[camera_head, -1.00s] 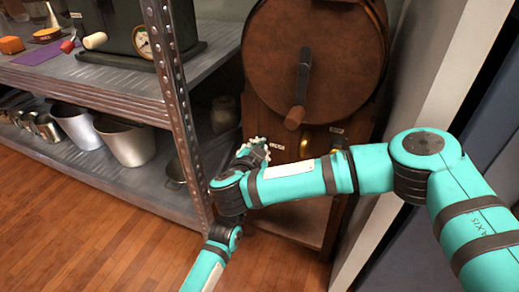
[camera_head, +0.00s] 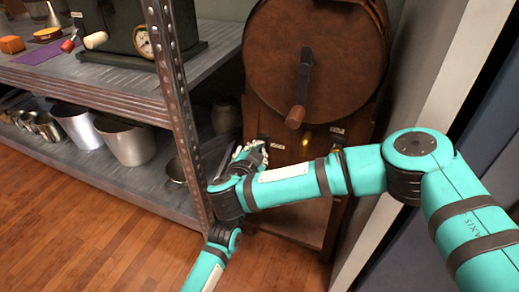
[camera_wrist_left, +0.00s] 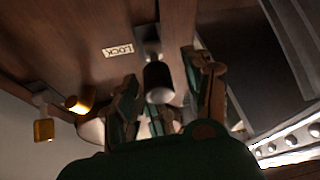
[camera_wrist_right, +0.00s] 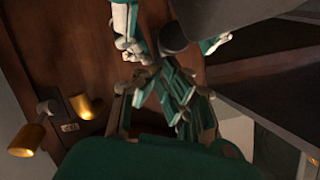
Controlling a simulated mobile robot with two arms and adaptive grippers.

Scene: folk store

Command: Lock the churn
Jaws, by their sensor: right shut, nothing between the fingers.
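The churn (camera_head: 308,50) is a brown wooden drum on a stand with a crank handle (camera_head: 296,115) on its front. Below the drum, a black-knobbed lever shows beside the LOCK label (camera_wrist_left: 118,50) in the left wrist view (camera_wrist_left: 157,80). My left gripper (camera_wrist_left: 165,100) looks open, its fingers on both sides of the black knob; I cannot tell whether they touch it. My right gripper (camera_head: 252,152) is shut and empty, close to the churn's lower front. It also shows in the right wrist view (camera_wrist_right: 170,90), with parts of my left gripper (camera_wrist_right: 130,35) just above it. The left gripper is mostly hidden in the head view.
Brass knobs (camera_wrist_left: 80,100) sit beside the lever. A metal shelf (camera_head: 110,185) with pots (camera_head: 125,140) stands close at left; its upright post (camera_head: 175,90) is near the grippers. A pale wall edge (camera_head: 400,120) stands at right. Wooden floor is clear at lower left.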

